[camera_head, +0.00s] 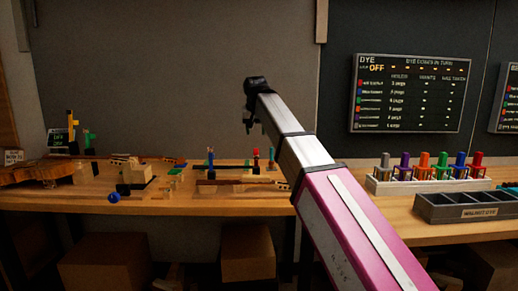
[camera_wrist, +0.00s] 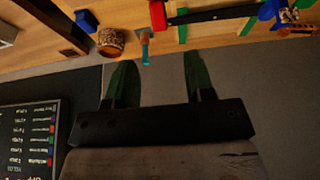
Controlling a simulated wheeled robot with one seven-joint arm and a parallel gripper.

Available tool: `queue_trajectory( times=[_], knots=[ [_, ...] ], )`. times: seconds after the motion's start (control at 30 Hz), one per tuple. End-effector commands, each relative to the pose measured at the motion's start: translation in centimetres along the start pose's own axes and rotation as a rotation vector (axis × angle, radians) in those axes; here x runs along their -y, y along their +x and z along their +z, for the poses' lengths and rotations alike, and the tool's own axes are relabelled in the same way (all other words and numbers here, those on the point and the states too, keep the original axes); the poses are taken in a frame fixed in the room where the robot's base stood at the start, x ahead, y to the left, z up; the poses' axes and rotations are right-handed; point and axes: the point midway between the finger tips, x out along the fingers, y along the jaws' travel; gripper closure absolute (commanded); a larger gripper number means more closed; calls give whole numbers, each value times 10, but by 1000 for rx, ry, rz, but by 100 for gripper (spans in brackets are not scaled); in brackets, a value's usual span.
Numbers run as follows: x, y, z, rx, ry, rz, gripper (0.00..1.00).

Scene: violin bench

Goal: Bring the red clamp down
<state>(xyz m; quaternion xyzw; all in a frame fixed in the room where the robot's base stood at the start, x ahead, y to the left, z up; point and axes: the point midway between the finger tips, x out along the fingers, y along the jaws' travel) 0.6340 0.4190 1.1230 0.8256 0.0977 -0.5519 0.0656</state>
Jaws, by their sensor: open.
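A small upright red piece (camera_head: 256,153), which looks like the red clamp, stands on the workbench right of centre; its exact shape is too small to tell. In the wrist view a red block (camera_wrist: 157,15) sits at the top edge, at the end of a dark bar (camera_wrist: 215,14). My gripper (camera_head: 250,125) is above the bench, near the red piece in the picture and apart from it. In the wrist view its two green fingers (camera_wrist: 160,65) are spread with nothing between them.
Blue and green pieces (camera_head: 210,157) stand left of the red piece. A rack of coloured holders (camera_head: 420,186) and a grey tray (camera_head: 430,209) stand at the right.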

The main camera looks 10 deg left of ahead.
Motion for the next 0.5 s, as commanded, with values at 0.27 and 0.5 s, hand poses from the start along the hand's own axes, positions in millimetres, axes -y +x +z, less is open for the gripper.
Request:
queue_trajectory(
  times=[0.27, 0.5],
  knots=[
    [0, 21, 0, 1, 0, 0, 51],
    [0, 62, 0, 2, 0, 0, 51]
  ],
)
